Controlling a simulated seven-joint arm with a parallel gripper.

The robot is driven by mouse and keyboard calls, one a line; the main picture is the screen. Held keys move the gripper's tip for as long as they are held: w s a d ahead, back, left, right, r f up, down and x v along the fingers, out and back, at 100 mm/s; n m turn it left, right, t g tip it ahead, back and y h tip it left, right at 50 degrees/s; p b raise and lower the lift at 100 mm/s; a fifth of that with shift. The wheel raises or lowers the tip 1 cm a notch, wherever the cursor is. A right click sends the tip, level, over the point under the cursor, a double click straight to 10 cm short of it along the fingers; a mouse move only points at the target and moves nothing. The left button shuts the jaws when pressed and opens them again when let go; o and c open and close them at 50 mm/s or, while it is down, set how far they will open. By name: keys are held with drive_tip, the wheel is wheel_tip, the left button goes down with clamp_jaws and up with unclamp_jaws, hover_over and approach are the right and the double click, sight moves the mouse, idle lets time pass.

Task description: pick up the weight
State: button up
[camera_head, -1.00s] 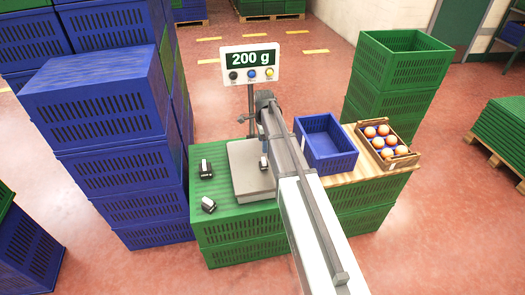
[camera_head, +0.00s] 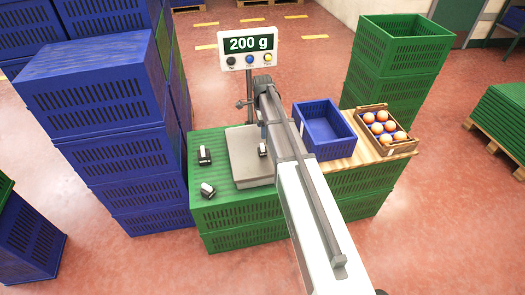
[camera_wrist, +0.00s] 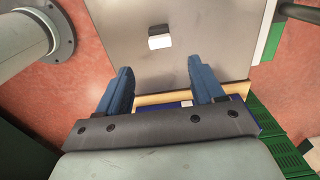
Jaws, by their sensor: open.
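One weight (camera_head: 263,150), dark with a pale top, stands on the grey plate of the scale (camera_head: 242,160), just left of my arm. In the wrist view the weight (camera_wrist: 160,37) shows as a small pale block on the bare plate (camera_wrist: 105,35), beyond my fingertips. Another weight (camera_head: 205,156) stands upright on the green crate left of the scale. A third weight (camera_head: 208,191) sits in front of it and looks tilted. My gripper (camera_wrist: 160,75) is open and empty, with its blue fingers apart. My arm hides it in the head view.
The scale display (camera_head: 251,48) reads 200 g. A blue crate (camera_head: 324,128) and a wooden box of oranges (camera_head: 403,145) stand right of my arm. Tall blue crates (camera_head: 115,150) rise close on the left. The green crate top (camera_head: 232,203) has free room in front.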

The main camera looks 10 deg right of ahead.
sight(262, 146)
drive_tip(key=shift+o, duration=0.2)
drive_tip(key=f, duration=0.6)
drive_tip(key=shift+w+d+f, duration=0.15)
drive_tip(key=shift+d+f, duration=0.05)
drive_tip(key=shift+d, duration=0.05)
drive_tip(key=shift+a+f, duration=0.15)
drive_tip(key=shift+f, duration=1.2)
drive_tip(key=shift+a+f, duration=0.1)
drive_tip(key=shift+f, duration=1.2)
clamp_jaws()
